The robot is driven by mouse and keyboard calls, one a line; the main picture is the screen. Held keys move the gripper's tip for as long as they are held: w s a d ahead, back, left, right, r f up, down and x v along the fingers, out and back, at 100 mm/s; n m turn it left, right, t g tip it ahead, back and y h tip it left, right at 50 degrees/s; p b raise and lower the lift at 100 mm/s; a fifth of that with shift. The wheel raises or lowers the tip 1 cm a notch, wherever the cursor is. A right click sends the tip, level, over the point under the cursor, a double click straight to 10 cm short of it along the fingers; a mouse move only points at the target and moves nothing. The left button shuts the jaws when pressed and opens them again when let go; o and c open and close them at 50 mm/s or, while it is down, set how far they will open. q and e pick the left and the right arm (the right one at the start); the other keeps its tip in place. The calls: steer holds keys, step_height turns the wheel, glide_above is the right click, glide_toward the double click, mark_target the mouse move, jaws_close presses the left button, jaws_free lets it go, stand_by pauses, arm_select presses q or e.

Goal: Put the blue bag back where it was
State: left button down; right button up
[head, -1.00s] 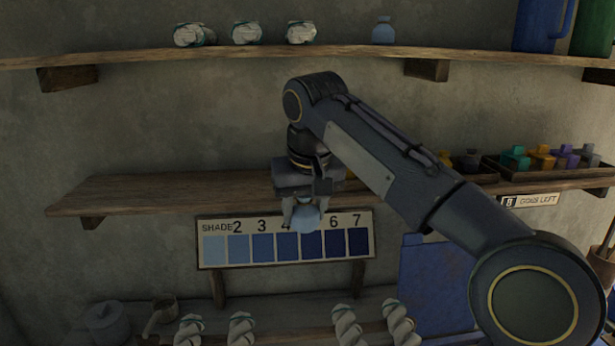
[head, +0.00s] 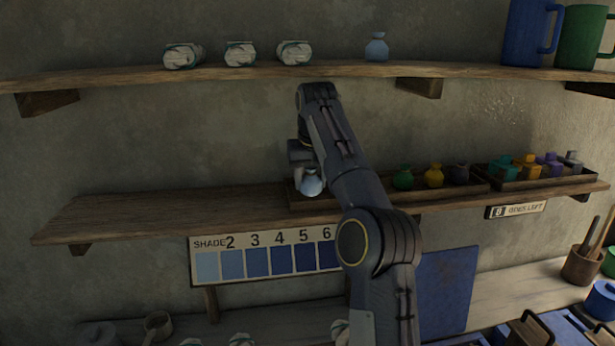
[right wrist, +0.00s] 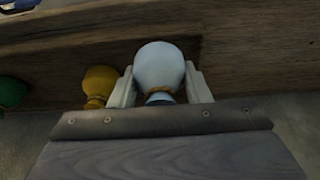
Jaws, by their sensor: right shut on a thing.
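The light blue bag (head: 312,183) is in my right gripper (head: 308,172), at the left end of the wooden tray (head: 472,188) on the middle shelf. In the right wrist view the bag (right wrist: 160,68) sits between the two pale fingers (right wrist: 160,88), which are shut on it. I cannot tell whether it touches the tray floor. A green bag (head: 403,178), a yellow bag (head: 434,176) and a dark bag (head: 460,173) stand in the tray to the right, beyond my arm. My left gripper is not in view.
Another pale blue vessel (head: 377,48) stands on the upper shelf (head: 225,77) beside white rolls (head: 240,54). A second tray (head: 555,180) with several coloured blocks or bottles is at the right. The left of the middle shelf (head: 150,208) is bare. A shade card (head: 262,258) hangs below.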

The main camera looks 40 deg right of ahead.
mark_target(308, 181)
steer(key=w+f, duration=0.1)
steer(key=w+d+p, duration=0.1)
steer(key=w+d+f, duration=0.1)
steer(key=shift+w+f+p, duration=0.3)
steer(key=shift+p, duration=0.05)
steer(key=shift+w+d+f, duration=0.1)
steer(key=shift+w+f, duration=0.05)
steer(key=shift+f, duration=0.05)
steer(key=shift+f, duration=0.15)
steer(key=o, duration=1.1)
